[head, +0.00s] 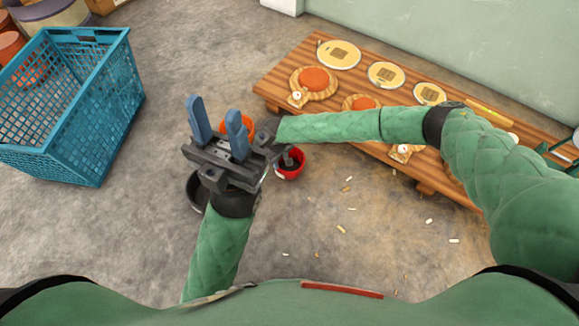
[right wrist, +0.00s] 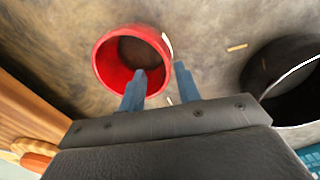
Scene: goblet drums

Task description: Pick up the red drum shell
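The red drum shell (head: 293,172) stands on the floor in the middle of the head view, partly covered by my right gripper (head: 284,158). In the right wrist view the red drum shell (right wrist: 103,62) shows its open mouth. My right gripper (right wrist: 160,69) is open there. One finger overlaps the mouth and the other is beside the right rim, so the near wall lies between them; contact cannot be told. My left gripper (head: 214,106) is open and empty, its blue fingers apart, left of the shell.
A black shell (head: 194,190) is partly hidden below my left gripper; it also shows in the right wrist view (right wrist: 259,82). A teal crate (head: 103,130) stands left. A low wooden table (head: 275,83) with drum parts is at right. Small chips lie on open floor.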

